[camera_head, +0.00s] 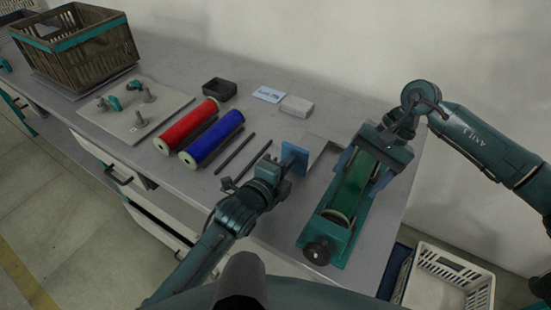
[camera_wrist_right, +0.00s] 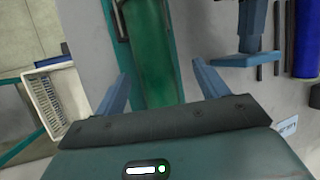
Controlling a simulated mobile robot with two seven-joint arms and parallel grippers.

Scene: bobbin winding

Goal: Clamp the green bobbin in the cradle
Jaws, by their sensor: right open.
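The green bobbin (camera_head: 352,190) lies lengthwise in the teal cradle (camera_head: 343,246), which has a dark knob (camera_head: 318,252) at its near end. My right gripper (camera_head: 366,166) is over the far end of the bobbin. In the right wrist view its two blue fingers (camera_wrist_right: 162,86) are spread apart, with the green bobbin (camera_wrist_right: 150,50) between them and a gap on each side. My left gripper (camera_head: 292,159) is above the table, left of the cradle and apart from it. Its finger opening is not clear. The bobbin's far end is partly hidden by my right gripper.
A red bobbin (camera_head: 187,126) and a blue bobbin (camera_head: 212,138) lie to the left, with two dark rods (camera_head: 236,153) beside them. A small black tray (camera_head: 219,89) and a pale block (camera_head: 297,106) are behind. A white crate (camera_head: 446,279) stands right of the table.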

